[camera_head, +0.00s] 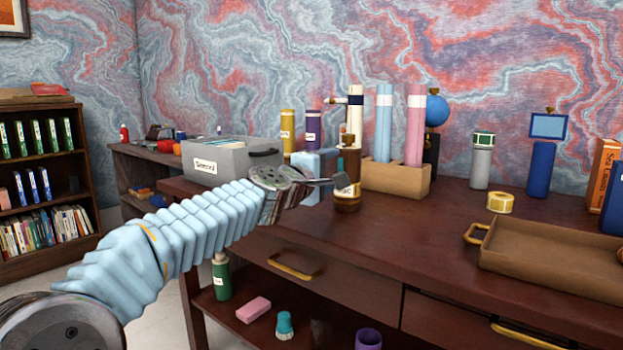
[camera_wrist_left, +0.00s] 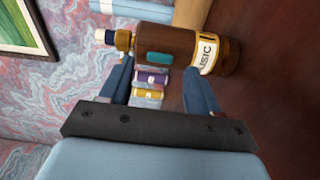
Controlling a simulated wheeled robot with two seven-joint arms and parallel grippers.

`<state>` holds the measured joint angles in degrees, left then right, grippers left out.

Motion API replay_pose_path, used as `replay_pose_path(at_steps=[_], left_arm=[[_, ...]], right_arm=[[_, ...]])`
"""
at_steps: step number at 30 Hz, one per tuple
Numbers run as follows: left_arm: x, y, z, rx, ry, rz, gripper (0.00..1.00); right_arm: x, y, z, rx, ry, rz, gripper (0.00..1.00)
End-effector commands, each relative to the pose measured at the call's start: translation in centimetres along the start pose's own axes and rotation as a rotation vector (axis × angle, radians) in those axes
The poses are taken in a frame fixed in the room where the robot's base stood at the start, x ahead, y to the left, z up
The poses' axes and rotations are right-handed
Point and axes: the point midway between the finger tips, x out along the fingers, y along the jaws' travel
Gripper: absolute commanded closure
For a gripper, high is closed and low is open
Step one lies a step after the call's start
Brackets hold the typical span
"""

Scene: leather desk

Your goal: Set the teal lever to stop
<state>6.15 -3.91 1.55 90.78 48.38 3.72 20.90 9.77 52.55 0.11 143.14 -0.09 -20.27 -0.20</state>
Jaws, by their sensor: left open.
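A brown bottle (camera_head: 347,185) with a pale label stands upright on the desk. In the left wrist view the bottle (camera_wrist_left: 220,60) lies sideways across the picture, its label reading "MUSIC". My left gripper (camera_head: 328,184) is at the bottle's left side. In the left wrist view the open gripper (camera_wrist_left: 160,72) has its fingers spread on either side of the teal piece. Contact cannot be told. My right gripper is not in view.
A tan holder (camera_head: 397,181) with light blue and pink tubes stands behind the bottle. A grey labelled box (camera_head: 220,165) is at the left. A yellow tape roll (camera_head: 500,202) and brown tray (camera_head: 555,257) are at the right. Desk surface between bottle and tray is clear.

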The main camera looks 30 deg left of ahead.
Motion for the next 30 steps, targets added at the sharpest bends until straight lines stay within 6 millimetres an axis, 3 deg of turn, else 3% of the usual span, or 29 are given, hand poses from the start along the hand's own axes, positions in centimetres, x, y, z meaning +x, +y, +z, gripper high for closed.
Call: replay_pose_path(at_steps=[6, 12, 18, 30], left_arm=[[-5.6, 0.1, -0.1, 0.000, 0.001, 0.002, 0.38], [-9.5, 0.1, -0.1, 0.000, 0.002, 0.001, 0.38], [-11.1, 0.0, 0.0, 0.000, 0.001, 0.000, 0.38], [-11.2, -0.1, 0.0, 0.000, 0.000, 0.000, 0.38]], right_arm=[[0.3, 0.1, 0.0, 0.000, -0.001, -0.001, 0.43], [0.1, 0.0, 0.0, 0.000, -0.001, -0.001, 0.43], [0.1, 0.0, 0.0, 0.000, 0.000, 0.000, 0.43], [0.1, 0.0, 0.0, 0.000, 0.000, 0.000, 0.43]])
